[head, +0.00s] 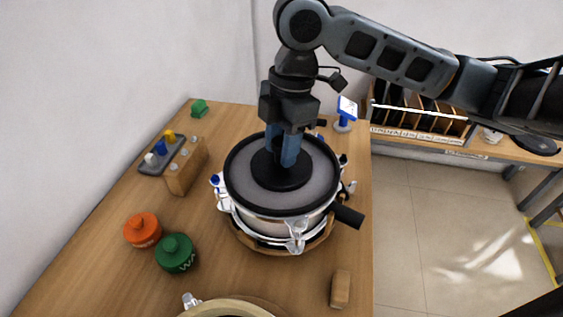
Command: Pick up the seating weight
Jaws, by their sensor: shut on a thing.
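The fingers and hub hide the exact grip. The weight looks level; I cannot tell whether it touches the vessel below.
Clamps and a black handle (347,215) stick out around the vessel. A small wooden block (340,289) lies near the right table edge.

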